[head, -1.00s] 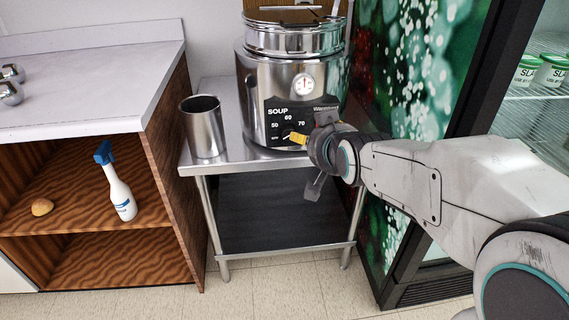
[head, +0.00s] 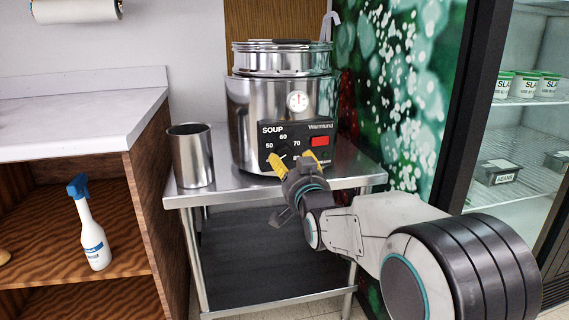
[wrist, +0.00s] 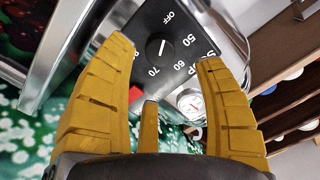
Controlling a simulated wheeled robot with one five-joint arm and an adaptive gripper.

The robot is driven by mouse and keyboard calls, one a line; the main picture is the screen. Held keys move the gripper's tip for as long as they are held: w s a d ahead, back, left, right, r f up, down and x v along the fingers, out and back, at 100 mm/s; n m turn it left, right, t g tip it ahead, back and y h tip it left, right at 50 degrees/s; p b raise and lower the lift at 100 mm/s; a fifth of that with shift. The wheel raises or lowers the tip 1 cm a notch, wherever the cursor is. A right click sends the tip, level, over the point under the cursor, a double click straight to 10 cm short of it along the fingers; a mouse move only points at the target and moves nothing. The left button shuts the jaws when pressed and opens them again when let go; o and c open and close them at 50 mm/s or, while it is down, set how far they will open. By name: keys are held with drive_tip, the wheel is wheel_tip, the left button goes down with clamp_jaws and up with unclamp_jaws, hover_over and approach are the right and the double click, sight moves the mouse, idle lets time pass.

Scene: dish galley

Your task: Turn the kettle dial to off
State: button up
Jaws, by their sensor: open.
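The kettle (head: 250,110) is a shiny steel soup warmer with a black control panel (head: 322,129). Its dial (wrist: 161,47) is a round black knob with a white line, ringed by the marks OFF, 50, 60, 70 and 80. The line lies nearly upright in the wrist view, one end toward OFF, the other between 60 and 70; I cannot tell which end points. My gripper (head: 295,165) is open in front of the panel's lower part. In the wrist view its yellow fingers (wrist: 166,50) spread either side of the dial, apparently apart from it.
A red switch (head: 319,141) sits right of the dial, and a round gauge (head: 297,101) above. A steel cup (head: 191,157) stands left of the kettle on the steel table (head: 232,186). A glass-front fridge (head: 522,130) stands right. A spray bottle (head: 92,232) is on the left shelf.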

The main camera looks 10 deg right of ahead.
sight(285, 156)
drive_tip(key=shift+w+b, duration=0.45)
drive_tip(key=shift+w, duration=2.8)
drive_tip(key=shift+c, duration=0.4)
drive_tip(key=c, duration=1.1)
